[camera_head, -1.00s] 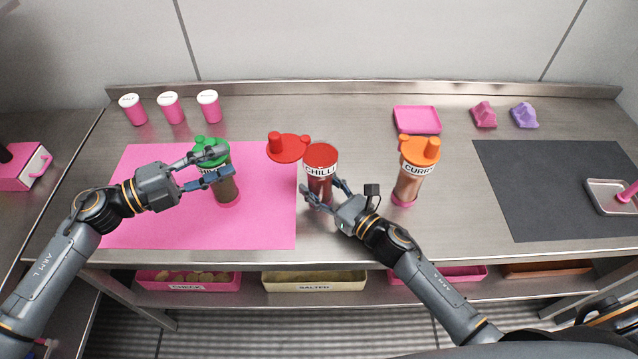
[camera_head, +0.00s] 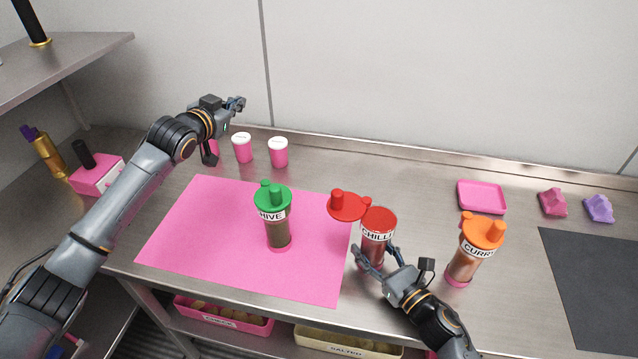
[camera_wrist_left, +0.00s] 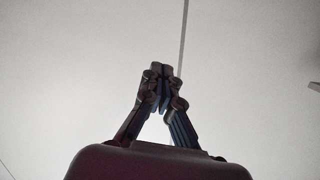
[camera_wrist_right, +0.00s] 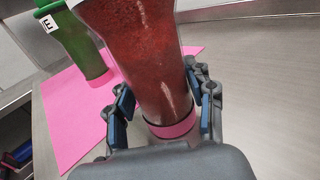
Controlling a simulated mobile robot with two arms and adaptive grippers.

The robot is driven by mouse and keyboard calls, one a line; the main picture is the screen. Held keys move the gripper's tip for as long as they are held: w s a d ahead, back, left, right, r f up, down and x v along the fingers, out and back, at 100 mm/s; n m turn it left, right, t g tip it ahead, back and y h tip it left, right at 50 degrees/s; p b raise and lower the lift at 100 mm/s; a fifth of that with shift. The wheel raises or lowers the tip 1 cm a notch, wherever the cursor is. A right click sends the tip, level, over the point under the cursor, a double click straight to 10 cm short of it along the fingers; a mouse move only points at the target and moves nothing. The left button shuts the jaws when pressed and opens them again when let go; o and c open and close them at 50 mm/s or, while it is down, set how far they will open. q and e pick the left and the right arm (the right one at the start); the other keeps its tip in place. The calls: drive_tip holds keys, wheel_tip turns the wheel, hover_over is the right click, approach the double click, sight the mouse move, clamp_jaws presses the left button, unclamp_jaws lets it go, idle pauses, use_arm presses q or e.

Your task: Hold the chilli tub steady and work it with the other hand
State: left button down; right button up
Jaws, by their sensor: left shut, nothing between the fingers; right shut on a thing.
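The chilli tub (camera_head: 376,240) stands upright at the right edge of the pink mat (camera_head: 190,235). Its red lid (camera_head: 347,206) is swung out to the left of its red top. My right gripper (camera_head: 375,257) is shut on the chilli tub, low on its body. In the right wrist view the fingers (camera_wrist_right: 160,105) lie on both sides of the clear tub (camera_wrist_right: 145,50) of red powder, just above its pink base. My left gripper (camera_head: 238,104) is raised by the back wall, away from the tub. Its empty fingertips (camera_wrist_left: 161,72) are together in the left wrist view.
The green-lidded chive tub (camera_head: 277,230) stands on the mat. Pink cups with white lids (camera_head: 278,153) stand at the back, one partly behind my left arm. A pink tray (camera_head: 481,197) lies back right.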

use_arm(q)
drive_tip(key=s+d+m+g+h, duration=0.1)
drive_tip(key=s+d+g, duration=0.4)
drive_tip(key=s+g, duration=0.2)
drive_tip(key=s+d+r+m+g+h, duration=0.1)
drive_tip(key=s+d+g, duration=0.4)
drive_tip(key=s+g, duration=0.2)
drive_tip(key=s, duration=0.2)
drive_tip(key=shift+s+m+g+h, duration=0.3)
drive_tip(key=shift+s+g+h, duration=0.05)
drive_tip(key=shift+g+h, duration=0.05)
drive_tip(key=shift+d, duration=0.1)
approach(347, 199)
drive_tip(key=w+a+f, duration=0.2)
drive_tip(key=a+f, duration=0.1)
drive_tip(key=shift+s+d+f, duration=0.1)
drive_tip(key=shift+s+d, duration=0.55)
drive_tip(key=shift+d, duration=0.15)
drive_tip(key=shift+s+d+f, duration=0.1)
drive_tip(key=shift+s+d, duration=0.5)
drive_tip(key=shift+d, duration=0.2)
drive_tip(key=shift+s, duration=0.1)
